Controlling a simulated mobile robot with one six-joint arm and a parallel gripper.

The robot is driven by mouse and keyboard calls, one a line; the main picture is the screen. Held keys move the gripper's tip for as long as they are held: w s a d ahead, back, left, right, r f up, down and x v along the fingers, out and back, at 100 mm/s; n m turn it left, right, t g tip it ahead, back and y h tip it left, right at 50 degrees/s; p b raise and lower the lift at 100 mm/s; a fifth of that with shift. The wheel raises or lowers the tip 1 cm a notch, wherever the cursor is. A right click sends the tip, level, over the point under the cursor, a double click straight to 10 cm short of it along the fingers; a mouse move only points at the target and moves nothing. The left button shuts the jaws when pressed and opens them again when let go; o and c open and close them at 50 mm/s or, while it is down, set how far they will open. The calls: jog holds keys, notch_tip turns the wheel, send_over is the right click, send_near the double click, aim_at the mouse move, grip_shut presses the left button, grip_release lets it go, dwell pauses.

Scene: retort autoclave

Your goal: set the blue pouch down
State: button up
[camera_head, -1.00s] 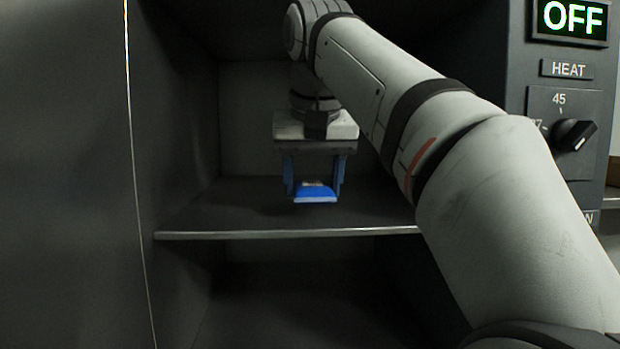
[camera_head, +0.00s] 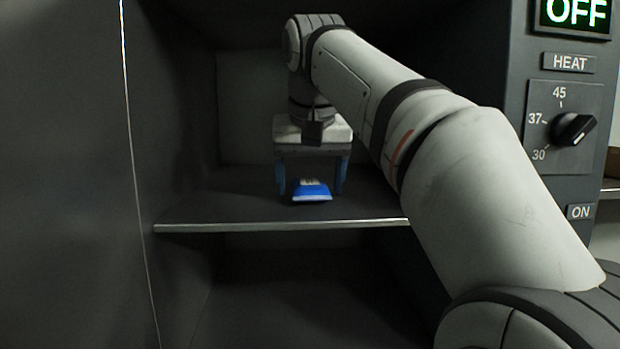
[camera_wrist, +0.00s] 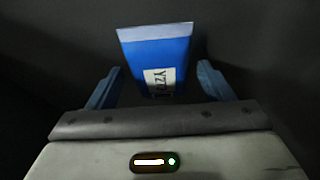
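The blue pouch (camera_head: 312,191) has a pale edge and a white label. In the head view it appears to rest on the shelf (camera_head: 230,205) inside the chamber, a little behind the front edge. My gripper (camera_head: 310,186) is above and around it, pointing down, with one blue finger on each side. In the wrist view the pouch (camera_wrist: 158,62) lies between the fingers of my gripper (camera_wrist: 159,76), with a visible gap on both sides. The gripper is open. The pouch's near end is hidden behind the gripper body in the wrist view.
The chamber's left wall (camera_head: 175,130) stands beside the shelf, and a lower compartment (camera_head: 300,290) is open below it. At right is a panel with a HEAT dial (camera_head: 572,129) and an OFF display (camera_head: 575,12). The shelf is bare left of the pouch.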

aim_at(310, 183)
jog(key=shift+s+r, duration=0.15)
jog(key=shift+r, duration=0.3)
jog(key=shift+s+b+v, duration=0.25)
jog(key=shift+b+v, duration=0.05)
jog(key=shift+v, duration=0.9)
jog(key=s+b, duration=0.3)
jog(key=s, duration=0.8)
jog(key=shift+s+b, duration=0.2)
jog(key=shift+b, duration=0.15)
jog(key=shift+s+f, duration=0.1)
jog(key=shift+f, duration=0.05)
